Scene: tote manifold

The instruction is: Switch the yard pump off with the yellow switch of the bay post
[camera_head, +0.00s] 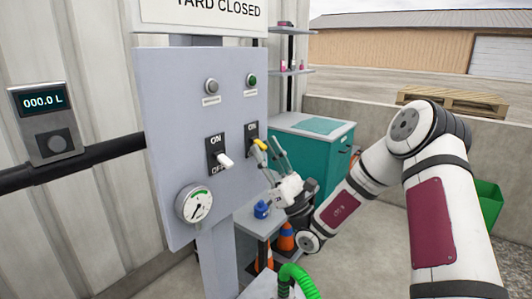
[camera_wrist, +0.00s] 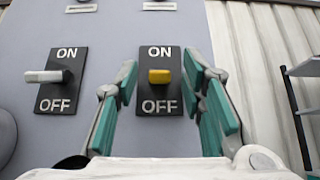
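The bay post's grey panel (camera_head: 165,110) carries a yellow switch (camera_head: 259,144) on a black ON/OFF plate. In the wrist view the yellow switch (camera_wrist: 159,76) is near the middle, its lever pointing out between ON above and OFF below; I cannot tell its exact tilt. My gripper (camera_head: 269,150) is in front of it. In the wrist view my gripper (camera_wrist: 162,84) is open, with a teal-padded finger on either side of the switch plate and nothing held. A white switch (camera_head: 225,162) on a similar plate is to the left; it also shows in the wrist view (camera_wrist: 47,76).
Above the switches are a grey lamp (camera_head: 211,86) and a green lamp (camera_head: 252,79). A dial gauge (camera_head: 194,203) is at the panel's lower left. A meter (camera_head: 48,123) reads 000.0 L. A teal cabinet (camera_head: 335,160) stands behind my arm.

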